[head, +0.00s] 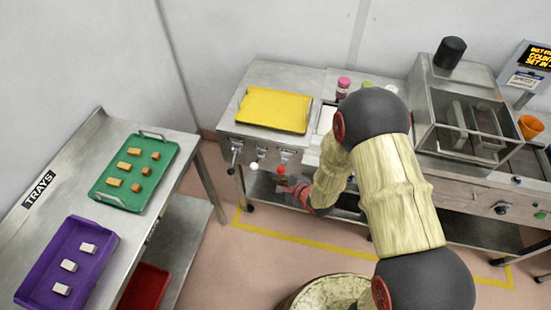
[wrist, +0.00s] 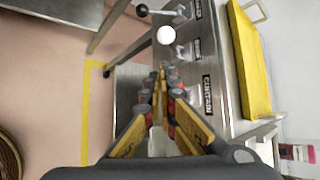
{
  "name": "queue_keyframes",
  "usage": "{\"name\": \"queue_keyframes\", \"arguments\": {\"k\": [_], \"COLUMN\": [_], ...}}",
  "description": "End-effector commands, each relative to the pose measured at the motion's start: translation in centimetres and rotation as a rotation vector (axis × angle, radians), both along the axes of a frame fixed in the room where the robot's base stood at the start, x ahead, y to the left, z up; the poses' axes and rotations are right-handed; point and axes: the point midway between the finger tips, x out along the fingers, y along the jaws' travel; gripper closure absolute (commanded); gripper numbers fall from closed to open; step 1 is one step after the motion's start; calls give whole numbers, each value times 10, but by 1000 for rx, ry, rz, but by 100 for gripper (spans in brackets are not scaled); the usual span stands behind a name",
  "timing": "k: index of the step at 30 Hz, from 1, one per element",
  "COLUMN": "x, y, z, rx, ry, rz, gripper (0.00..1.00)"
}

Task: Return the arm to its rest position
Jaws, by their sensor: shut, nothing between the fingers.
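My arm, with cream covers and dark joints, reaches from the lower right of the head view toward the front of the machine bench. My gripper (wrist: 160,72) is shut and empty, its yellow-edged fingers meeting at the tips in the wrist view. In the head view my gripper (head: 284,187) is small and partly unclear, beside the bench's front panel, just below a red-knobbed lever (head: 281,171). In the wrist view the fingertips lie just below a white lever knob (wrist: 166,35); I cannot tell whether they touch anything.
A black-knobbed lever (wrist: 142,10) stands beyond the white one. A yellow tray (head: 272,91) lies on the bench; a clear-walled machine (head: 466,113) stands right. The left table holds a green tray (head: 104,196) and purple tray (head: 83,227) with small blocks. Floor between the tables is open.

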Motion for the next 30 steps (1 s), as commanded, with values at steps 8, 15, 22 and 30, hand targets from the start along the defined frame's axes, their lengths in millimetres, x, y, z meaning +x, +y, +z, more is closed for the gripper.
{"name": "queue_keyframes", "arguments": {"k": [8,15,22,30], "x": [0,-29,-92,-138], "y": [0,-20,-70,-117], "z": [0,-37,-60,23], "rx": [-14,-332,-739,-1023], "ry": [-8,25,192,303], "rz": [12,220,591,1063], "gripper": [100,100,100,100]}}
